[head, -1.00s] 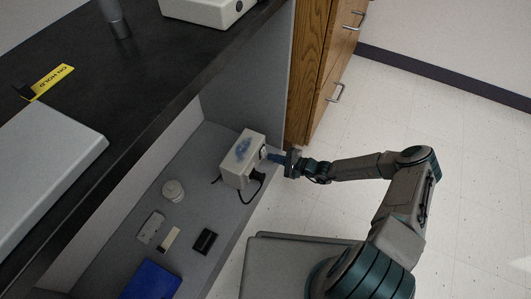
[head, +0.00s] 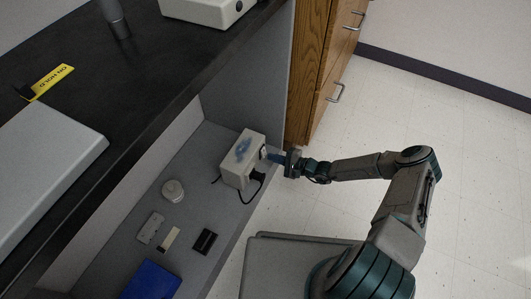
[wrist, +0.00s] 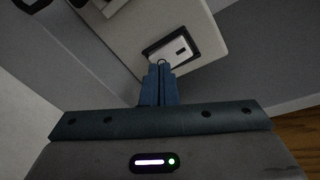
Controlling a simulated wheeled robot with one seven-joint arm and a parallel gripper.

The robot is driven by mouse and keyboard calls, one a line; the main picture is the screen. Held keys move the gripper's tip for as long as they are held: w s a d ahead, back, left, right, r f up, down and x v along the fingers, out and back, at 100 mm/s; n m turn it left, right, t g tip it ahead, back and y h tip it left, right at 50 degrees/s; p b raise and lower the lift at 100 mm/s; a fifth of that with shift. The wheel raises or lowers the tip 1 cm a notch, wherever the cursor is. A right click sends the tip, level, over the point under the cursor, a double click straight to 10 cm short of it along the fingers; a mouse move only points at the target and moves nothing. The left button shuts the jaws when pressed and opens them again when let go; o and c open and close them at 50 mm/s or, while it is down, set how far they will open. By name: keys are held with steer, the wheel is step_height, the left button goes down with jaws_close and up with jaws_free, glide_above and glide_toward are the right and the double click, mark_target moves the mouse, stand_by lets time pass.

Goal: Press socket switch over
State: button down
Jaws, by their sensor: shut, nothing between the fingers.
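The socket box (head: 238,170) is a pale block with a blue smudge on its top, standing on the grey lower shelf. A black plug and cord hang from its front. In the wrist view its pale face (wrist: 205,25) carries a dark-framed white switch (wrist: 180,50) with a small dark mark on it. My gripper (head: 269,156) is at the right end of the box, its blue fingers pointing at that face. In the wrist view the shut fingertips (wrist: 160,68) are empty and overlap the switch's lower left edge. I cannot tell whether they touch it.
On the shelf are a round white item (head: 173,190), a grey block (head: 150,228), a black block (head: 205,241) and a blue box (head: 152,280). The dark countertop (head: 150,75) overhangs the shelf. A wooden cabinet (head: 315,70) stands behind. The floor to the right is clear.

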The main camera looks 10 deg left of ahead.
steer(key=shift+a, duration=0.1)
stand_by(0.4)
steer(key=shift+w+a+f, duration=0.1)
steer(key=shift+w+a, duration=0.1)
steer(key=shift+a, duration=0.25)
stand_by(0.4)
steer(key=p+v, duration=0.2)
steer(key=v, duration=0.5)
stand_by(0.4)
steer(key=shift+f, duration=0.1)
